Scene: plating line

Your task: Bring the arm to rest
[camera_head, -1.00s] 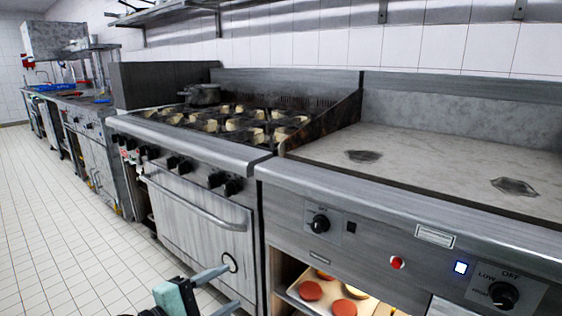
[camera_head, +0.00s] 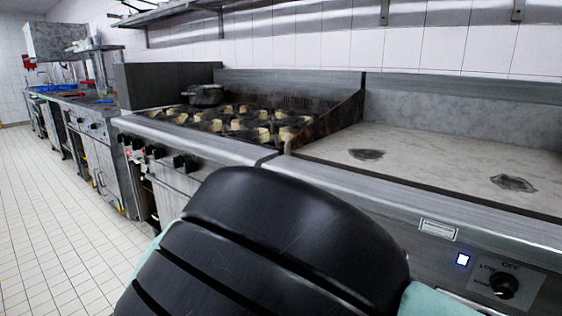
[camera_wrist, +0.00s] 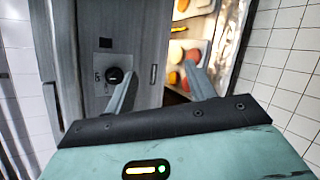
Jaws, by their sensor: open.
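My gripper (camera_wrist: 160,84) shows in the wrist view with its two grey fingers spread well apart and nothing between them. Beyond the fingers are a steel front panel with a black knob (camera_wrist: 115,75) and an open shelf holding a tray (camera_wrist: 207,27) with round red and yellow items. In the head view my own dark arm link fills the lower middle, and the gripper itself does not show there.
The griddle (camera_head: 430,170) stands at right, with its control panel below. The burner range (camera_head: 215,150) with a dark pot (camera_head: 203,94) is left of it. An overhead shelf (camera_head: 180,12) runs along the wall. The tiled floor (camera_head: 50,210) at left is clear.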

